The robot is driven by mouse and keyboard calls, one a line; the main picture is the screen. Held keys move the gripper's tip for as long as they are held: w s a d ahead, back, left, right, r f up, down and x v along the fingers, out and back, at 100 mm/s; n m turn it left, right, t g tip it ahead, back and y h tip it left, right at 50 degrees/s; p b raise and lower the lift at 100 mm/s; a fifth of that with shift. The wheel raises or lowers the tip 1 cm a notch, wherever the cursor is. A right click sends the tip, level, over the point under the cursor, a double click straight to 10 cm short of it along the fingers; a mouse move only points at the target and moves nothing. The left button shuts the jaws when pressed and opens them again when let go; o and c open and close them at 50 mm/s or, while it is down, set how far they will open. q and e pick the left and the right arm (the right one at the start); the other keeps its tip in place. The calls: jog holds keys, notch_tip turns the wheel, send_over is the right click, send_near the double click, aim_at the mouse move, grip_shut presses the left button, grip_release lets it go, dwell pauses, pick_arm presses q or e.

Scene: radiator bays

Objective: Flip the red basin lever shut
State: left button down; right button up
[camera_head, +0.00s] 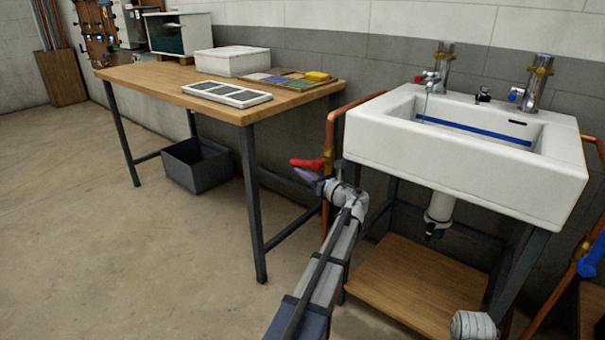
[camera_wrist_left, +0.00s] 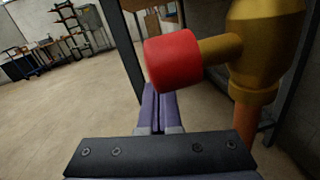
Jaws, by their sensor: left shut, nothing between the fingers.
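The red basin lever (camera_head: 306,164) sits on a brass valve on the copper pipe left of the white basin (camera_head: 465,160). In the head view it points out to the left. In the left wrist view the red lever (camera_wrist_left: 172,60) shows close up and nearly end-on, joined to the brass valve body (camera_wrist_left: 262,40). My left gripper (camera_head: 306,175) is shut and empty, just below the lever in the head view. In the wrist view its purple fingers (camera_wrist_left: 161,100) run up beneath the red end. I cannot tell whether they touch it. My right gripper is not in view.
A wooden workbench (camera_head: 150,84) with trays stands left of the basin, its legs near my left arm. A grey bin (camera_head: 197,165) is under it. A wooden shelf (camera_head: 415,280) lies under the basin. A blue lever (camera_head: 592,255) is at the right edge. Floor at left is clear.

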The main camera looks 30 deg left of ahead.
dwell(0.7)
pick_arm(q)
jog(key=s+d+f+b, duration=0.3)
jog(key=d+f+b, duration=0.5)
jog(key=d, duration=0.1)
jog(key=shift+d+f+b, duration=0.15)
jog(key=shift+f+b, duration=0.25)
